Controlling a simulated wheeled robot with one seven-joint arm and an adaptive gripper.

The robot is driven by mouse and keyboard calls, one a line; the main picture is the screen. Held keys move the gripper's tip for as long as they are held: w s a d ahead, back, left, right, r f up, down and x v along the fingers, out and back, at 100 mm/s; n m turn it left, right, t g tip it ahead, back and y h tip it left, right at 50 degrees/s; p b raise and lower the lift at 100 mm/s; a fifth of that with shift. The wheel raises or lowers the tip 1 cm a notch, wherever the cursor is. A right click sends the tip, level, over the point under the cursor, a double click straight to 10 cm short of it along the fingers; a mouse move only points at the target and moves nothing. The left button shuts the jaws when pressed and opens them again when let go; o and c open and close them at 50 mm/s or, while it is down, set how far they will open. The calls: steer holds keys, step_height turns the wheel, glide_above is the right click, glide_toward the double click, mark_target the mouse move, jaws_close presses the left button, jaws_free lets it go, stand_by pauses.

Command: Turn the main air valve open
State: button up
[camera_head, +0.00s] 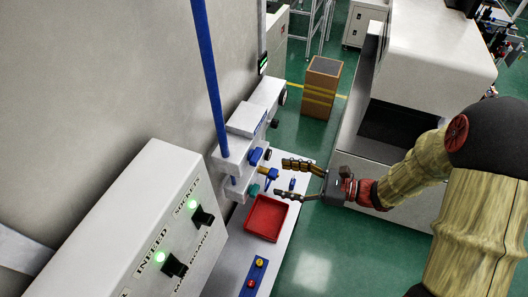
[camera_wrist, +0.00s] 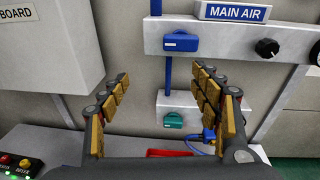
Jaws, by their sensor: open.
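The blue valve handle (camera_wrist: 181,42) sits on a white wall bracket, left of and below a blue "MAIN AIR" sign (camera_wrist: 238,11). The handle lies level, across the line of the upright blue pipe. In the head view a blue handle (camera_head: 255,156) shows at the bracket by the pipe. My gripper (camera_wrist: 162,75) is open and empty, its fingers spread apart below the handle in the wrist picture. In the head view my gripper (camera_head: 281,178) points left at the bracket, apart from the blue handle. A teal handle (camera_wrist: 173,120) sits on a lower bracket.
A red tray (camera_head: 267,217) lies on the bench below my gripper. A control box (camera_head: 135,225) with lit green lamps stands at front left. A button strip (camera_head: 254,276) lies nearby.

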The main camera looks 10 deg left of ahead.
mark_target(260, 155)
steer(key=shift+m+t+y, duration=0.6)
steer(key=shift+m+t, duration=0.2)
steer(key=shift+t, duration=0.1)
steer(key=w+a+r, duration=0.1)
steer(key=a, duration=0.1)
steer(key=w+a+r, duration=0.1)
steer(key=a, duration=0.2)
steer(key=w+a+r, duration=0.1)
steer(key=a, duration=0.1)
steer(key=shift+w+a+r+p, duration=0.2)
steer(key=shift+w+a+p, duration=0.15)
steer(key=c, duration=0.3)
steer(key=c, duration=0.8)
steer(key=shift+c, duration=0.3)
